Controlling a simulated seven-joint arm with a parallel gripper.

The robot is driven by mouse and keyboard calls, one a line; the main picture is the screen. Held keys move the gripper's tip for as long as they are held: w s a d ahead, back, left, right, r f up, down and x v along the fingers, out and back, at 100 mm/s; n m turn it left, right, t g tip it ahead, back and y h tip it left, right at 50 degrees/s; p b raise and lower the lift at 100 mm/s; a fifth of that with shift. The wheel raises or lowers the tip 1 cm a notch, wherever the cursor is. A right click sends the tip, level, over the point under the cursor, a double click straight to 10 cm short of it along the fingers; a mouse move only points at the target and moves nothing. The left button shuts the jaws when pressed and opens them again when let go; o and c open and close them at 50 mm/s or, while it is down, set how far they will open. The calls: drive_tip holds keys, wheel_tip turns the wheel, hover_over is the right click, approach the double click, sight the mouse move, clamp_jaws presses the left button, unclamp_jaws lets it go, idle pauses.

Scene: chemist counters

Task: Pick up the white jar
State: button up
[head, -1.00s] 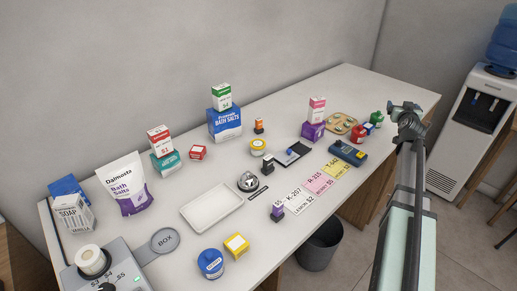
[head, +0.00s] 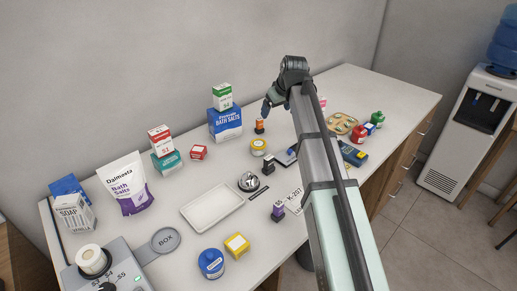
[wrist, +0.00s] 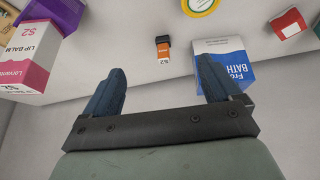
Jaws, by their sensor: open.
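I cannot single out a plainly white jar. The nearest match is a white, roll-like cylinder (head: 91,260) on a grey device at the lower left of the head view; I cannot tell if it is a jar. A round yellow tub (head: 258,146) with a pale label stands mid-counter, and its edge shows in the wrist view (wrist: 200,5). A blue round jar (head: 210,262) stands near the front edge. My gripper (head: 268,107) is above the back of the counter, beside the small orange bottle (head: 259,126). In the wrist view its fingers (wrist: 160,78) are apart and empty.
The blue bath salts box (head: 225,124), topped by a green-white box (head: 222,96), stands left of my gripper. A white tray (head: 212,208) and a bell (head: 249,182) are nearer the front. My arm hides part of the counter's right half.

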sight(259, 143)
drive_tip(key=s+a+f+g, duration=0.1)
drive_tip(key=s+a+g, duration=0.1)
drive_tip(key=s+a, duration=0.3)
drive_tip(key=shift+h, duration=0.3)
drive_tip(key=shift+s+d+x, duration=0.1)
drive_tip(key=shift+d+x, duration=0.05)
drive_tip(key=shift+x, duration=2.15)
drive_tip(key=shift+s+d+x, duration=0.1)
drive_tip(key=shift+x, duration=2.15)
drive_tip(key=shift+s+d+x, duration=0.1)
drive_tip(key=shift+d+x, duration=0.05)
drive_tip(key=shift+x, duration=2.15)
drive_tip(key=shift+f, duration=0.1)
drive_tip(key=c, duration=1.1)
